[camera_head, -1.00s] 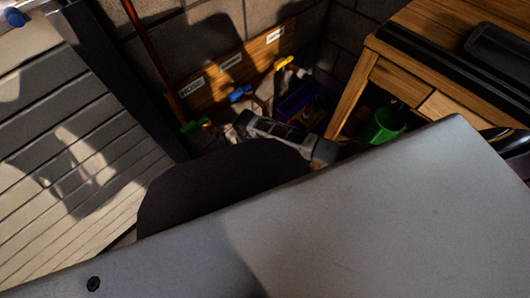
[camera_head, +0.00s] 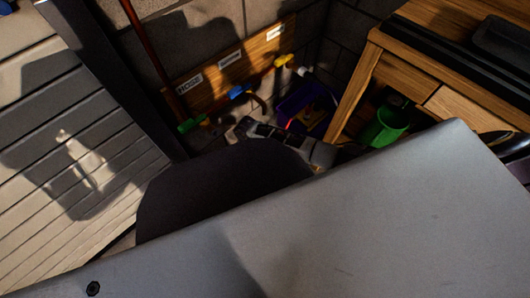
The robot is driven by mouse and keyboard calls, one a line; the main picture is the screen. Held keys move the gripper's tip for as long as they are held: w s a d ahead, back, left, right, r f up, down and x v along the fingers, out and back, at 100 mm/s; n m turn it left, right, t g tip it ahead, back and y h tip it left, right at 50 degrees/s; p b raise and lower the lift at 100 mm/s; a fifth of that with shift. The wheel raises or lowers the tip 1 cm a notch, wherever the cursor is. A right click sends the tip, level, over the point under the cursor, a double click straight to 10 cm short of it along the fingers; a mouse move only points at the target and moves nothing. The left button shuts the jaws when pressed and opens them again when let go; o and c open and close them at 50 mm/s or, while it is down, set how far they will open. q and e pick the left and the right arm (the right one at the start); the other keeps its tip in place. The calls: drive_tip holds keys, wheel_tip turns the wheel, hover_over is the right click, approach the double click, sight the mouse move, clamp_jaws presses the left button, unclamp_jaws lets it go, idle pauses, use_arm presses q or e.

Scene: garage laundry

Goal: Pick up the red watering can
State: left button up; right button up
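I cannot make out a red watering can in the camera_head view. A grey and black jointed part of my arm shows behind the dark rounded edge of my body, in front of the back corner. I take it for the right arm; its fingertips cannot be made out. My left gripper is not seen. A large grey panel of mine hides the lower half of the view. A purple bin (camera_head: 292,103) with yellow and red bits in or by it stands in the corner, partly hidden by the arm.
A wooden workbench (camera_head: 437,75) stands at right, with a green bucket (camera_head: 386,127) under it. A labelled wooden board (camera_head: 209,92) with coloured hose or tool ends is on the back wall (camera_head: 225,28). A slatted door or panel (camera_head: 60,160) fills the left.

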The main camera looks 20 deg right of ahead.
drive_tip(key=c, duration=1.9)
drive_tip(key=shift+a, duration=0.1)
clamp_jaws()
